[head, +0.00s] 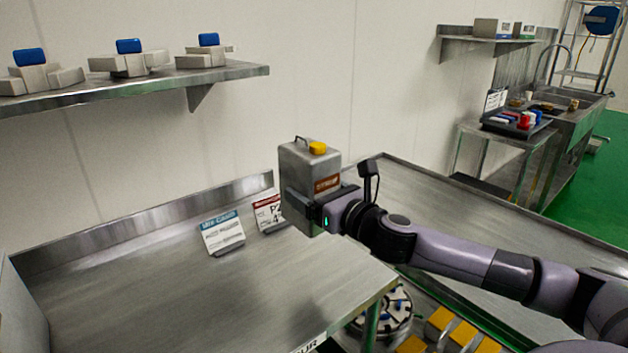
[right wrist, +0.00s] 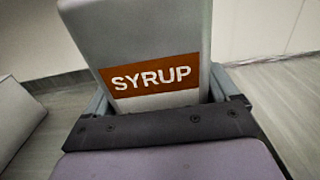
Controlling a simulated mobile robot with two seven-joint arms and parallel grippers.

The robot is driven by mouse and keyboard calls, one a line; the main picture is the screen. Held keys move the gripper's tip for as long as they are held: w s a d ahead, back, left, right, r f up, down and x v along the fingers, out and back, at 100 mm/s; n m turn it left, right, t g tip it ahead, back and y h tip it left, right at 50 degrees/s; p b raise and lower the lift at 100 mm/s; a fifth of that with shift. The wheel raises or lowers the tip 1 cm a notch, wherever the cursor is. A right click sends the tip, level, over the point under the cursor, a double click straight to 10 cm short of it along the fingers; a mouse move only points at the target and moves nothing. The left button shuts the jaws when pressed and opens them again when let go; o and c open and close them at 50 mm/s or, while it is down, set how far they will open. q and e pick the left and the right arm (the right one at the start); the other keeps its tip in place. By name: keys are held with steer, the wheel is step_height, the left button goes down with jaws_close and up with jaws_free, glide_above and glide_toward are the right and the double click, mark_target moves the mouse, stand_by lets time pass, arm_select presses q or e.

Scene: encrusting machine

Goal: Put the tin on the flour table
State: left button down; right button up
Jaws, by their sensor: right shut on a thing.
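The tin (head: 312,165) is a grey metal can with a yellow cap and a brown label. The label reads SYRUP in the right wrist view, where the tin (right wrist: 140,40) fills the upper middle. My right gripper (head: 310,207) is shut on the tin, which is close to upright at the right part of the steel table on the left. That table (head: 150,290) has a front-edge label partly cut off, ending in "UR". I cannot tell whether the tin's base touches anything. My left gripper is not in view.
Two small sign cards, one blue-topped (head: 222,233) and one red-topped (head: 268,213), stand on the table beside the tin. The table's middle and left are clear. A wall shelf (head: 150,85) with several blue-topped parts hangs above. Another steel table (head: 420,190) lies to the right.

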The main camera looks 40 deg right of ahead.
mark_target(315, 229)
step_height(315, 229, down, 9)
steer(key=shift+d+b, duration=0.1)
steer(key=shift+b, duration=0.45)
steer(key=shift+f+b, duration=1.1)
steer(key=shift+f, duration=1.5)
steer(key=shift+f, duration=0.2)
steer(key=o, duration=1.8)
steer(key=shift+f, duration=0.2)
steer(key=shift+o, duration=0.2)
steer(key=shift+r, duration=0.2)
steer(key=shift+s+f, duration=0.15)
steer(key=shift+s, duration=0.15)
steer(key=s, duration=1.1)
steer(key=shift+s+d+b, duration=0.25)
steer(key=shift+d+b, duration=0.15)
steer(key=shift+b, duration=0.05)
